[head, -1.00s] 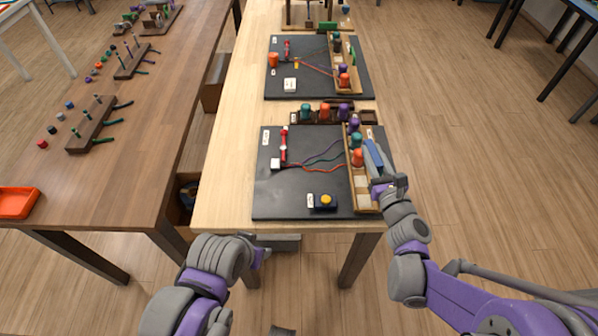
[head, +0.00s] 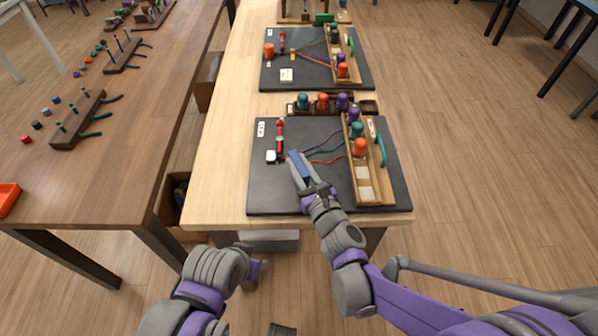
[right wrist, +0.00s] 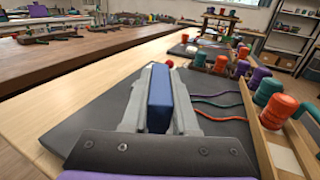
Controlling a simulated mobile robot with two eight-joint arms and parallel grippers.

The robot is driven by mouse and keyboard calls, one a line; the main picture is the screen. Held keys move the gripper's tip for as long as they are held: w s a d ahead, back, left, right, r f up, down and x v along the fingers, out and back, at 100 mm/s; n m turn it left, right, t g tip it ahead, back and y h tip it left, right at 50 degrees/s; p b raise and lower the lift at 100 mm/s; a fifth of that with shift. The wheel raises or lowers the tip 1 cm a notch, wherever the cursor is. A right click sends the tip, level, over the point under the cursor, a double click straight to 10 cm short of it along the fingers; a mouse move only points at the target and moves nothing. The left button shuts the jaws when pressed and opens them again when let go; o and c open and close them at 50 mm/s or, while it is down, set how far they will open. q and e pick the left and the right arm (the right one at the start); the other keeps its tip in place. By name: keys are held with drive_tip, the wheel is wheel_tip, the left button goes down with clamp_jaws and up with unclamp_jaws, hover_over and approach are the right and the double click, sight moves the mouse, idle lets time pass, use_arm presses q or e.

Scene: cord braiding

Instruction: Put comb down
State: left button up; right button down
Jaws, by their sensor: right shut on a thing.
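My right gripper (head: 297,172) is over the near black board (head: 270,195), left of the wooden tray. It is shut on a blue bar-shaped piece, the comb (right wrist: 159,98), which stands between the two grey fingers in the right wrist view. Its teeth do not show, and I cannot tell whether it touches the board. The purple, green and red cords (head: 325,160) spread from a red clamp (head: 280,140) to the bobbins, just beyond the gripper. My left arm is low at the front of the table; its gripper (head: 262,267) shows too little to judge.
A wooden tray (head: 375,196) with bobbins and a green curved piece (head: 381,150) runs along the board's right side. A bobbin rack (head: 368,107) stands behind it. A second similar board (head: 290,75) lies farther back. The board's front left is clear.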

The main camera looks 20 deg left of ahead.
drive_tip(key=shift+f+b, duration=0.3)
drive_tip(key=shift+f, duration=1.05)
drive_tip(key=shift+f, duration=0.15)
drive_tip(key=c, duration=0.7)
unclamp_jaws()
drive_tip(key=shift+r, duration=0.2)
drive_tip(key=v, duration=1.2)
